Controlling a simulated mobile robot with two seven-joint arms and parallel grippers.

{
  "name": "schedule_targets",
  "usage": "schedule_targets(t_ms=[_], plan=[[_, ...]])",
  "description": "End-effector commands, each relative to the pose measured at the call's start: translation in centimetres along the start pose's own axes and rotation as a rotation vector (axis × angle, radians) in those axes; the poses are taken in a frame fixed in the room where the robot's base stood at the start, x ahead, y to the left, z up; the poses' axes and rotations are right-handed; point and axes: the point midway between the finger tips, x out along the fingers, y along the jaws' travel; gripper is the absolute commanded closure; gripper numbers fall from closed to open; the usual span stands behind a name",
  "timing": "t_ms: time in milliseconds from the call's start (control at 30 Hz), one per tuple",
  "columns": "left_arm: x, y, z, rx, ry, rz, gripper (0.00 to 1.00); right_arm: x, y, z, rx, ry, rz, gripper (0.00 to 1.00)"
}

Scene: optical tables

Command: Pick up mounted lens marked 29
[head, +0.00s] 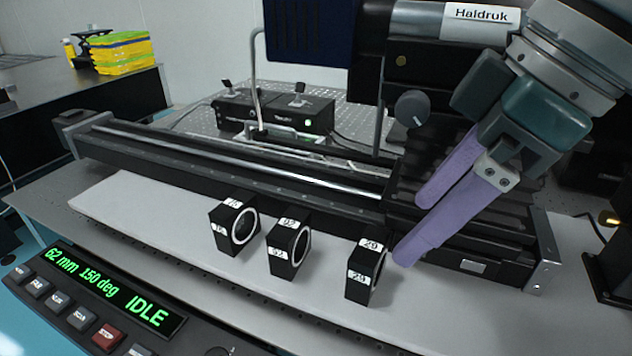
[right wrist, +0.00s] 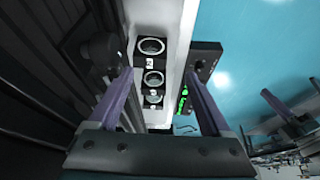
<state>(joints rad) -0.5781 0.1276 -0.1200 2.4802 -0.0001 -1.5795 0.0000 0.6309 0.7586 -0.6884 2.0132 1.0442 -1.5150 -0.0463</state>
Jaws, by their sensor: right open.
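The mounted lens marked 29 (head: 365,270) is a black block with a round lens and white number labels. It stands upright on the pale strip (head: 130,200), at the right end of a row of three. My right gripper (head: 412,222) has lilac fingers; it is open and empty, above and to the right of that lens, one fingertip close beside it in the picture. In the right wrist view the open fingers (right wrist: 163,98) flank the row of lens mounts; the numbers there are too small to read.
Two similar mounts stand to the left, the middle one (head: 288,250) and the left one (head: 234,227). A long black rail (head: 230,165) runs behind them. A control panel (head: 105,300) reading IDLE lies in front. A black machine labelled Haldruk (head: 480,14) stands behind.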

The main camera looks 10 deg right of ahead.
Motion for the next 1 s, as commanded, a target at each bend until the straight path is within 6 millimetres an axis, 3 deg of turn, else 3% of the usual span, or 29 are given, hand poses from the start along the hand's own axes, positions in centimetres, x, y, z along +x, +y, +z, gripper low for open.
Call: schedule_targets(t_ms=[100, 200, 667, 833, 1000], plan=[[-0.2, 0.0, -0.1, -0.001, 0.0, 0.001, 1.0, -1.5, 1.3, -0.2, 0.004, -0.012, 0.005, 0.18], [-0.2, 0.0, -0.1, -0.002, 0.0, 0.001, 1.0, -1.6, 1.6, -0.2, 0.008, -0.016, 0.001, 0.18], [0.3, 0.3, 0.1, -0.011, -0.001, 0.009, 1.0, 3.9, 1.6, -0.5, 0.009, -0.015, -0.002, 0.18], [0.5, 0.3, 0.2, -0.011, -0.001, 0.009, 1.0, 6.7, 1.5, -0.8, 0.009, -0.016, -0.001, 0.18], [0.6, 0.3, 0.2, -0.01, -0.002, 0.008, 1.0, 7.9, 1.6, -0.8, 0.007, -0.014, 0.001, 0.18]])
